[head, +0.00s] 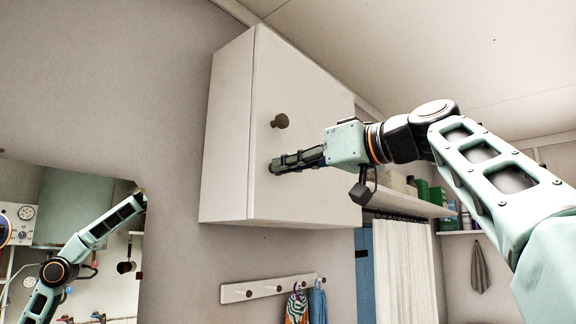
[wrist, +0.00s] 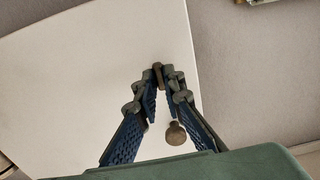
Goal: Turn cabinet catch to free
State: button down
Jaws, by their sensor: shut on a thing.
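A white wall cabinet (head: 300,150) hangs with its door closed; it also fills much of the wrist view (wrist: 90,70). A round brown knob (head: 280,121) stands out from the door; in the wrist view the knob (wrist: 176,133) shows below and right of the fingertips. My gripper (head: 277,166) is at the door front, below the knob. In the wrist view my gripper (wrist: 159,80) has its fingertips closed together on the small brown cabinet catch (wrist: 158,66) near the door edge. The fingers hide most of the catch, and its exact angle cannot be told.
Below the cabinet is a white hook rail (head: 265,288) with cloths hanging from it. A shelf (head: 410,203) with bottles and boxes is to the right, behind my arm. A mirror (head: 100,215) at the left reflects my arm. The space left of the cabinet is clear.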

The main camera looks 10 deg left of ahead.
jog(key=c, duration=2)
grip_release()
jog(key=shift+c, duration=0.2)
jog(key=shift+d, duration=0.1)
jog(key=v, duration=1.1)
jog(key=shift+s+d, duration=0.3)
